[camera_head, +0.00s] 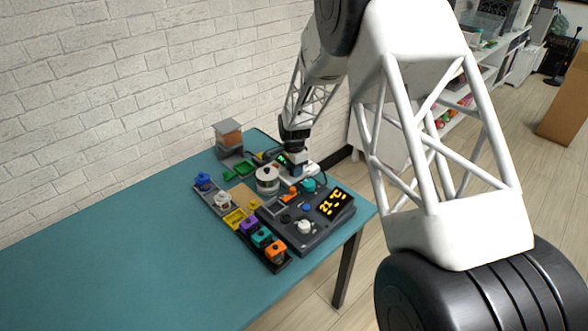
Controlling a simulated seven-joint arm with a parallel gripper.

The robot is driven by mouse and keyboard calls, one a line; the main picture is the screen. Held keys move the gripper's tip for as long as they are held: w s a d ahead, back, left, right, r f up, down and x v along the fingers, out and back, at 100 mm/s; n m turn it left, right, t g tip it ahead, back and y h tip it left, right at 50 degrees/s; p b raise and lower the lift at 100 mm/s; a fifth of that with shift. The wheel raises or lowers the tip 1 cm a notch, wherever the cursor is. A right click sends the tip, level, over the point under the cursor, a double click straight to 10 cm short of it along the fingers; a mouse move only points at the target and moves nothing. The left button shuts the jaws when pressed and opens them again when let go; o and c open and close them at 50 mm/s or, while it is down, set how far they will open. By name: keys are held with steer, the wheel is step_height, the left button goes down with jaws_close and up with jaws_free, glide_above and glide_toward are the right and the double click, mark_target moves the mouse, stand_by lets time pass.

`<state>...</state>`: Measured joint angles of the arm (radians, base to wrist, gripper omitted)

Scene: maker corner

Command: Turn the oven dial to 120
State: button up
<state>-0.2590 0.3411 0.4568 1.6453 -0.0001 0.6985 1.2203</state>
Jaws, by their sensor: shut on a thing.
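My gripper (296,171) points down at the back of the bench, just behind a dark control box (318,229). It is shut on a small white part there; the arm and nearby parts hide most of that grip, so I cannot tell what the part is. A white dial (305,227) stands on the box's front part, clear of my gripper. Its pointer setting is too small to read. No label shows which dial is the oven's.
A white round pot (267,180) stands left of my gripper. A dark tray (226,213) with several coloured knobbed blocks runs along the left. The teal table (130,260) is clear at left.

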steer(key=o, duration=0.9)
steer(key=shift+r, duration=3.95)
steer(key=shift+r, duration=0.1)
